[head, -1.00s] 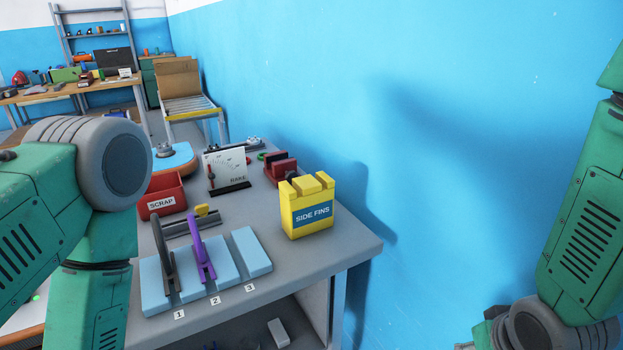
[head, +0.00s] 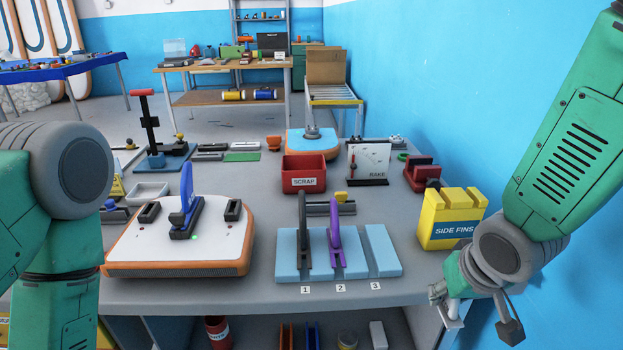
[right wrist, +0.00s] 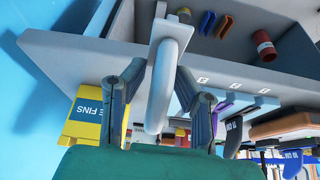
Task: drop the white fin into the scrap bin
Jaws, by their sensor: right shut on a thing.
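The white fin (right wrist: 165,90) is between the fingers of my right gripper (right wrist: 160,76) in the right wrist view, its pale base at the far end. In the head view my right gripper (head: 468,308) is low at the right, beyond the bench's right front corner, and shows only in part. The red scrap bin (head: 323,173), labelled SCRAP, stands farther back near the middle of the bench, well left of this gripper. Its inside looks dark. My left arm comes in at the left edge; its gripper is out of the picture.
A blue rack (head: 383,250) holds a grey fin (head: 304,235) and a purple fin (head: 335,235); slot 3 is empty. An orange-edged board (head: 130,248) lies left. The blue wall is close right.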

